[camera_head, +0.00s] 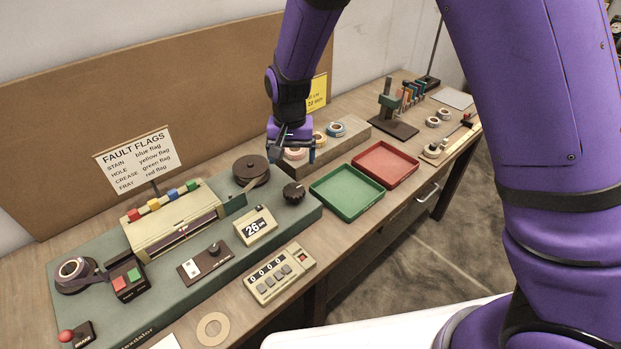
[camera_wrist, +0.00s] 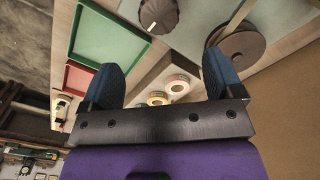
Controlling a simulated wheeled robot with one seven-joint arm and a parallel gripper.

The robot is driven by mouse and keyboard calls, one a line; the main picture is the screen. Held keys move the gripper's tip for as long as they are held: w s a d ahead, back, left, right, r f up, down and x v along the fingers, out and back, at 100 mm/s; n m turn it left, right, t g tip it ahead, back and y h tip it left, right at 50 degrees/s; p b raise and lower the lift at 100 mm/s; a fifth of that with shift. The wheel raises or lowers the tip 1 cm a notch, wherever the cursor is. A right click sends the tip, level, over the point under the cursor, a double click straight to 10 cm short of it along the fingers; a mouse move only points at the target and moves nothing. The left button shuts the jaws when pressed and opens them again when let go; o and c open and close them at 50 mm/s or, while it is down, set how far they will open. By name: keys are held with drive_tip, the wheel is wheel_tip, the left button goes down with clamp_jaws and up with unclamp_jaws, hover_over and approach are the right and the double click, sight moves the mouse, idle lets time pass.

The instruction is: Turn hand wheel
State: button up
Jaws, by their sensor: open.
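A dark, ridged round knob (camera_head: 294,193), which looks like the hand wheel, sits at the right end of the green machine base (camera_head: 225,262). In the wrist view the same knob (camera_wrist: 158,14) is at the top edge, partly cut off. A brown reel disc (camera_head: 251,172) lies behind and left of it; it also shows in the wrist view (camera_wrist: 240,48). My gripper (camera_head: 291,152) is behind the knob, near the wooden block with tape rolls, and apart from the knob. In the wrist view my gripper (camera_wrist: 162,78) has its fingers spread with nothing held between them.
Tape rolls (camera_head: 336,129) sit on the wooden block (camera_head: 325,150) beside my gripper. A green tray (camera_head: 347,207) and a red tray (camera_head: 385,178) lie right of the knob.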

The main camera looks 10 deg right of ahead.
sight(294, 188)
wheel_tip(294, 188, down, 11)
drive_tip(key=shift+r, duration=0.1)
idle(0.5)
drive_tip(key=c, duration=0.9)
drive_tip(key=shift+n, duration=0.3)
drive_tip(key=o, duration=0.9)
